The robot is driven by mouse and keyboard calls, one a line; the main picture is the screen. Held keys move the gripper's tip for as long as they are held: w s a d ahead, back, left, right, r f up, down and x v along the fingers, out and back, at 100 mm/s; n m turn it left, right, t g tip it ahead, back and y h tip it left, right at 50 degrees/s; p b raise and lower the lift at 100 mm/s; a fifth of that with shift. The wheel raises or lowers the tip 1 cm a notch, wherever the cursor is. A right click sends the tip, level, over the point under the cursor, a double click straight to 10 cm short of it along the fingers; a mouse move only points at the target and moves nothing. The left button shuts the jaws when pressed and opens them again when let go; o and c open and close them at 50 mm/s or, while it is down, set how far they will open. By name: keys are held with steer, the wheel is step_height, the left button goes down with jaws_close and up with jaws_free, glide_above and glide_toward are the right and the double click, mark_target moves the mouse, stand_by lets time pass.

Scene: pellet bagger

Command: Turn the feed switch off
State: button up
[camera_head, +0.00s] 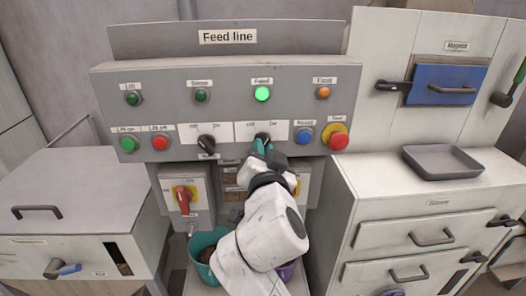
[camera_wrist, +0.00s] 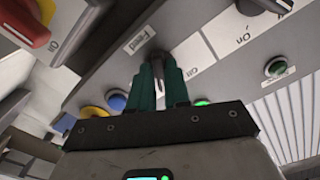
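The feed switch (camera_head: 263,136) is a black rotary knob on a white plate marked Off and On, on the lower row of the grey control panel (camera_head: 230,112). The Feed lamp (camera_head: 262,94) above it glows bright green. My gripper (camera_head: 261,147) is at this knob, its teal fingers pointing up at the panel. In the wrist view the feed switch (camera_wrist: 157,52) shows between the fingertips of my gripper (camera_wrist: 160,72), beside a Feed label. The fingers stand close together, one on each side of the knob's grip. Part of the knob is hidden by them.
A similar black rotary switch (camera_head: 206,142) sits just left. A blue button (camera_head: 305,135) and a red button on yellow (camera_head: 337,137) sit close to the right. A red-handled switch (camera_head: 184,196) and teal bucket (camera_head: 204,247) are below. A cabinet (camera_head: 417,200) stands right.

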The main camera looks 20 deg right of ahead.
jaws_close()
steer(key=shift+n, duration=0.3)
steer(key=n+p, duration=0.3)
steer(key=n, duration=0.8)
steer(key=shift+d, duration=0.15)
steer(key=shift+n, duration=0.3)
stand_by(0.3)
steer(key=shift+o, duration=2.4)
jaws_free()
steer(key=shift+s, duration=0.2)
steer(key=b+v, duration=0.1)
steer(key=v, duration=0.9)
steer(key=shift+s+b, duration=0.25)
steer(key=shift+b, duration=0.15)
